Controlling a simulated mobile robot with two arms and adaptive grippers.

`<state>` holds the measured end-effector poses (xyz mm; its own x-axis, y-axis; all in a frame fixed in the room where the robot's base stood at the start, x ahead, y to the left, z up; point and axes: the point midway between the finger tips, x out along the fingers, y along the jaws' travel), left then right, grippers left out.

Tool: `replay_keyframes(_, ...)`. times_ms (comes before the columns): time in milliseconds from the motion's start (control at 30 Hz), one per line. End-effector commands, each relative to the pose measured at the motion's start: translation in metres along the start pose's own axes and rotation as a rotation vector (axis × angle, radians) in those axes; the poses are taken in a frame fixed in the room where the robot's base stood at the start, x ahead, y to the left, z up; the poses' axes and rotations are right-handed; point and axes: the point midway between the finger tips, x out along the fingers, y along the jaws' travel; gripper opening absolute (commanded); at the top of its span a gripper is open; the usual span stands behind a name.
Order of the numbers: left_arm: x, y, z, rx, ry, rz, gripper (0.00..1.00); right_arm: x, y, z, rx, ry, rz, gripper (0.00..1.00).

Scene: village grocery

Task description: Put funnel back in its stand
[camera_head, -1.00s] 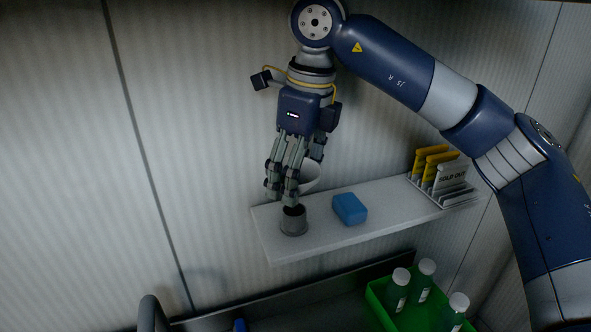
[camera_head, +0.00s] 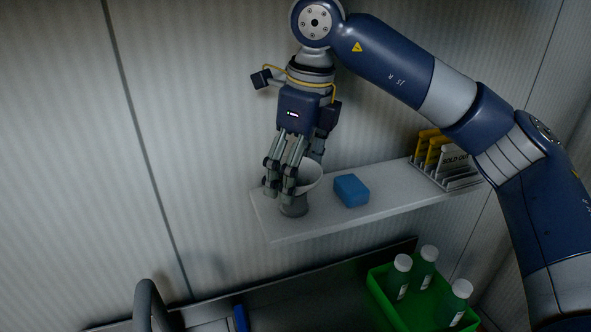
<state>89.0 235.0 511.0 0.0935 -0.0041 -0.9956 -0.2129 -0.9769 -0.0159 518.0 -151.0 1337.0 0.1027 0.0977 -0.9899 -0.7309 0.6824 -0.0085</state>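The pale grey funnel (camera_head: 309,178) is mouth-up at the left part of the white shelf, partly hidden by my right gripper. The stand (camera_head: 294,208) is a small grey cup on the shelf's left end. The funnel's lower part is directly over or inside the stand; the fingers hide the join, so I cannot tell how deep it sits. My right gripper (camera_head: 285,187) points down, two fingers in front of the funnel's left side and another by its mouth. It looks shut on the funnel's wall. My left gripper is not in view.
A blue block (camera_head: 351,190) lies on the white shelf (camera_head: 385,206), right of the stand. A rack of yellow and white cards (camera_head: 446,163) stands at the shelf's right end. Below are a green crate (camera_head: 398,316) with bottles and a grey curved handle (camera_head: 147,300).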

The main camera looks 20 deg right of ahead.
Motion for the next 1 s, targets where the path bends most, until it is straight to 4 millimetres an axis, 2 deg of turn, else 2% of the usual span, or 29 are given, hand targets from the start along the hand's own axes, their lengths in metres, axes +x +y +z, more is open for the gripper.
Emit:
replay_keyframes(467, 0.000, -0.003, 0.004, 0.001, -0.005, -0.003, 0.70, -0.005, 0.000, 0.000, 0.000, -0.001, -0.001, 0.95)
replay_keyframes(800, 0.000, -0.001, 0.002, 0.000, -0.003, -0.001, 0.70, -0.058, 0.000, 0.001, 0.001, -0.002, -0.003, 0.95)
replay_keyframes(1000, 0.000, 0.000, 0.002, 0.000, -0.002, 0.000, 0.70, -0.073, 0.000, 0.000, 0.000, 0.000, -0.001, 0.95)
